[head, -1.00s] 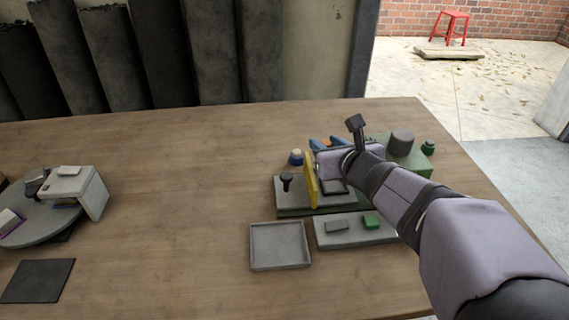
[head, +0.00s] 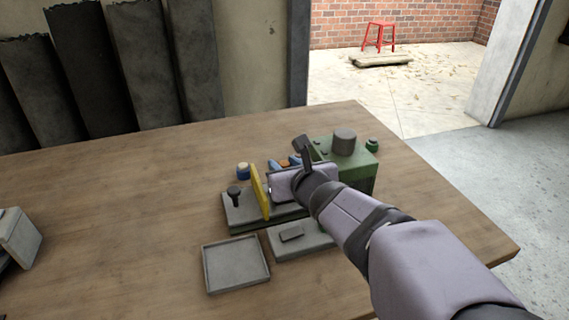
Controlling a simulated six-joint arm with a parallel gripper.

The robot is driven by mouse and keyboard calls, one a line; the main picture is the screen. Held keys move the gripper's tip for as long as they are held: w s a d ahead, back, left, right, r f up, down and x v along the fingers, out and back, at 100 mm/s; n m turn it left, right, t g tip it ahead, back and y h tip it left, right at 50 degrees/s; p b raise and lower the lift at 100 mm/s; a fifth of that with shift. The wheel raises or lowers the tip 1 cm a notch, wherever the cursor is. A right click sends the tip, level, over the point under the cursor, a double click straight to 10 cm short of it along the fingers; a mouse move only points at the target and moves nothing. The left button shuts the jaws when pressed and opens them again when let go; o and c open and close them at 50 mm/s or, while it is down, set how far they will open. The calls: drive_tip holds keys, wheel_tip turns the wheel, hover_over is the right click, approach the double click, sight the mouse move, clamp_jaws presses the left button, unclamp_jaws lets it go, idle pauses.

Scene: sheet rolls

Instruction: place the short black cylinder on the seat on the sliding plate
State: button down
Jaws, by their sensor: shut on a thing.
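My gripper (head: 290,190) is over the right part of the fixture, just right of an upright yellow plate (head: 260,191). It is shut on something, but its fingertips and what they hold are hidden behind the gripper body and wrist. I cannot make out the short black cylinder anywhere in the open. A grey plate (head: 228,214) with a black knob (head: 235,193) at its left end lies on the fixture and looks like the sliding plate. The seat is not visible, and the arm covers that area.
A green box (head: 357,172) with a dark grey cylinder (head: 345,141) on top stands behind the wrist. An empty grey tray (head: 207,270) and a pad (head: 275,252) with a grey block (head: 291,234) lie in front. The left table is mostly clear.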

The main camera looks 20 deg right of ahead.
sight(284, 164)
drive_tip(key=shift+f+b, duration=1.55)
drive_tip(key=shift+f, duration=0.65)
drive_tip(key=shift+f+b, duration=0.6)
drive_tip(key=shift+b, duration=0.1)
drive_tip(key=c, duration=1.2)
unclamp_jaws()
wheel_tip(284, 164, up, 10)
drive_tip(key=p, duration=0.8)
drive_tip(key=shift+r, duration=0.1)
